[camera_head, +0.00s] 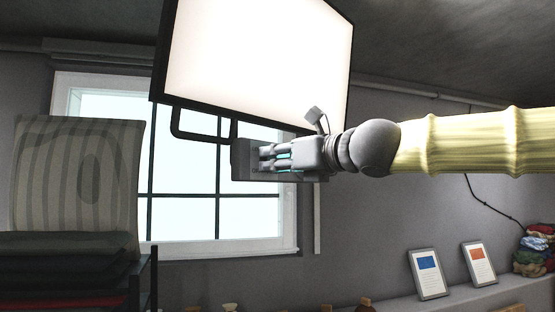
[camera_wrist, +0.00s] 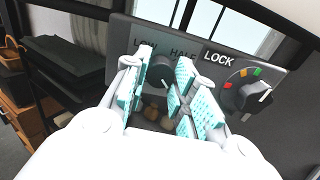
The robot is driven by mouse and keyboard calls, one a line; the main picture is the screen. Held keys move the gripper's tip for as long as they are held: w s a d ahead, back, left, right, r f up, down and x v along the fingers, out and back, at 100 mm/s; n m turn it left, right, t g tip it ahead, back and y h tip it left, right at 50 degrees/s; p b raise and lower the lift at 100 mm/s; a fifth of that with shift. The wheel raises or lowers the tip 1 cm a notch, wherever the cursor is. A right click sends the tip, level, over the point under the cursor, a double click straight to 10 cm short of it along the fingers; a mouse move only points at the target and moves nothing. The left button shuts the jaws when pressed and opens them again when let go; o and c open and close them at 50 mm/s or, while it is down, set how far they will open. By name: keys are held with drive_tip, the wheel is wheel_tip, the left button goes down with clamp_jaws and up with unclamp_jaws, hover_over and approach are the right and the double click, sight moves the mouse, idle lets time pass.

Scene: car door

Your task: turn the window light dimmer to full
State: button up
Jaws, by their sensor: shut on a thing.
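The window light (camera_head: 255,62) is a large, bright panel in a dark frame in front of the window. A dark control box (camera_head: 242,160) sits below it; its face (camera_wrist: 125,32) fills the upper part of the wrist view. The dimmer knob (camera_wrist: 157,82) is dark and stands below the words LOW and HALF. My gripper (camera_head: 268,158) reaches it from the right; in the wrist view its teal-padded fingers (camera_wrist: 163,95) are shut on the knob, one on each side. The fingers hide part of the knob, and its setting cannot be read.
A second knob (camera_wrist: 252,97) with coloured marks and a white pointer sits close to the right finger, near a LOCK label (camera_wrist: 218,57). A bent bracket (camera_head: 176,125) runs beside the box. A striped cushion (camera_head: 75,180) rests on dark stacked things at left. Two framed cards (camera_head: 428,274) stand lower right.

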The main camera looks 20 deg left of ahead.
drive_tip(key=shift+f, duration=0.15)
drive_tip(key=o, duration=1.1)
drive_tip(key=shift+c, duration=0.2)
drive_tip(key=v, duration=1.2)
drive_tip(key=shift+w, duration=0.1)
drive_tip(key=shift+d, duration=0.1)
